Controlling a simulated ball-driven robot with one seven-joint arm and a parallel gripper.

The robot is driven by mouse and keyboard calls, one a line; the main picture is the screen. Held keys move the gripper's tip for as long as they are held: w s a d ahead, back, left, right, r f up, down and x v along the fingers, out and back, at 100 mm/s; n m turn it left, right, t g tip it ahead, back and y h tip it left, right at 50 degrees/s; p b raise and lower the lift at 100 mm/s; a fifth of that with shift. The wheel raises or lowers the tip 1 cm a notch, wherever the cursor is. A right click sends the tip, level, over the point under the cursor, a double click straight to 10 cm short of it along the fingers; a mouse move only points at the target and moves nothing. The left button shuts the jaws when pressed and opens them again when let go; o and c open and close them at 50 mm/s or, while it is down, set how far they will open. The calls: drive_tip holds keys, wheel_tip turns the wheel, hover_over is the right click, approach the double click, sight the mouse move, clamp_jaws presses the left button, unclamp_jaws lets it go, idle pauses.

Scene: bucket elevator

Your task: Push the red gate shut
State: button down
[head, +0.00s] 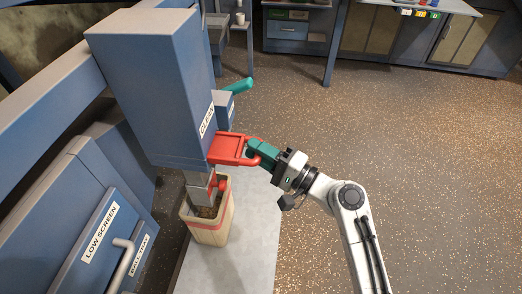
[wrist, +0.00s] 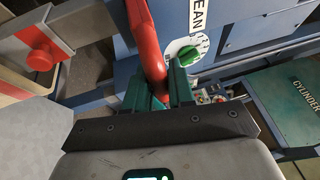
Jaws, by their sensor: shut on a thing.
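The red gate (head: 228,148) is a flat plate sticking out to the right from the foot of the blue housing marked CLEAN (head: 150,85). A red loop handle (head: 249,160) is at its outer end. My gripper (head: 256,150), with green fingers, is shut on this handle. In the wrist view the red handle bar (wrist: 146,45) runs down between the two fingers (wrist: 158,88), which hide its lower part. How far the plate stands out inside the housing is hidden.
Below the gate, a tan bucket with a red band (head: 208,232) stands under a grey spout with a red knob (head: 221,185). A dial with a green knob (wrist: 188,54) is close beyond the fingers. A CYLINDER panel (wrist: 298,95) is at right. Speckled floor is clear to the right.

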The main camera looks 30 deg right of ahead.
sight(237, 150)
drive_tip(key=w+a, duration=0.1)
drive_tip(key=a, duration=0.1)
drive_tip(key=w+a, duration=0.2)
drive_tip(key=shift+w+a, duration=0.2)
drive_tip(key=shift+a, duration=0.1)
drive_tip(key=c, duration=1.1)
unclamp_jaws()
drive_tip(key=shift+a, duration=0.1)
drive_tip(key=shift+o, duration=0.2)
drive_tip(key=shift+w+a, duration=0.1)
drive_tip(key=shift+a, duration=0.05)
drive_tip(key=shift+s+d+f, duration=0.2)
drive_tip(key=shift+s+d, duration=0.25)
drive_tip(key=shift+s, duration=0.05)
drive_tip(key=b+v, duration=0.1)
drive_tip(key=v, duration=0.8)
drive_tip(key=shift+s, duration=0.3)
